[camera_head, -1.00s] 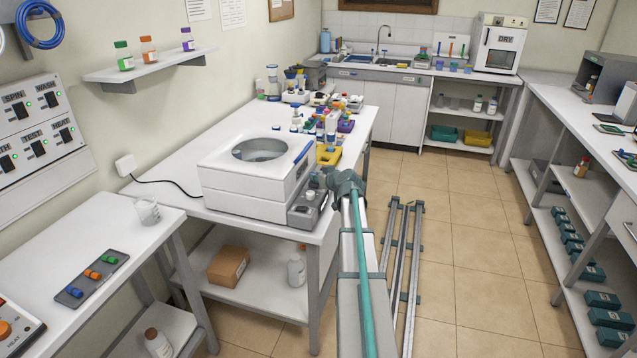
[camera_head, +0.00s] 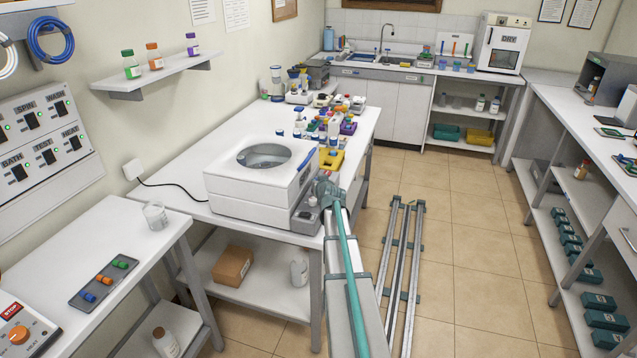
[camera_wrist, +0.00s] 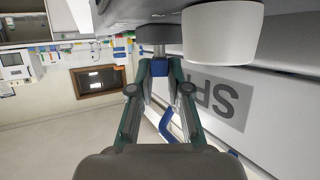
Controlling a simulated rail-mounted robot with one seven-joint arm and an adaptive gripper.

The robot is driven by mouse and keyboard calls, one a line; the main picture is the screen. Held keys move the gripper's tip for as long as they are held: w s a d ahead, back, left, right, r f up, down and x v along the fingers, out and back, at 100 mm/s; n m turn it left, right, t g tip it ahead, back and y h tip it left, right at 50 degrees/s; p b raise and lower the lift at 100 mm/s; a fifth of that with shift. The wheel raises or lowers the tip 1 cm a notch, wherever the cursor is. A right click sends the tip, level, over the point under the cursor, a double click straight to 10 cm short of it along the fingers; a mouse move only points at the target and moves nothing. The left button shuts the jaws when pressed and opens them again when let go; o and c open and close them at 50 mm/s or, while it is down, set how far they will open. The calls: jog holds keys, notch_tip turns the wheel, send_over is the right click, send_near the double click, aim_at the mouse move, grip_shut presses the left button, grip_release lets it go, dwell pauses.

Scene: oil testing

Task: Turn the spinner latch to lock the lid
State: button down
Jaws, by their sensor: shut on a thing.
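The spinner is a white box-like machine (camera_head: 262,190) on the bench, with a round window (camera_head: 265,156) in its lid. The lid looks down flat. My gripper (camera_wrist: 160,72) is at the spinner's front right corner; in the head view my arm hides its fingertips. The spinner's side with upside-down lettering (camera_wrist: 210,98) is close beside the fingers. How far the latch is turned cannot be told.
A white round knob (camera_wrist: 222,33) is close to my fingers. The floor at right is clear beside my rails.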

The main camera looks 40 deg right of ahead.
jog(key=c, duration=1.1)
grip_release()
jog(key=v, duration=1.2)
jog(key=shift+f, duration=0.1)
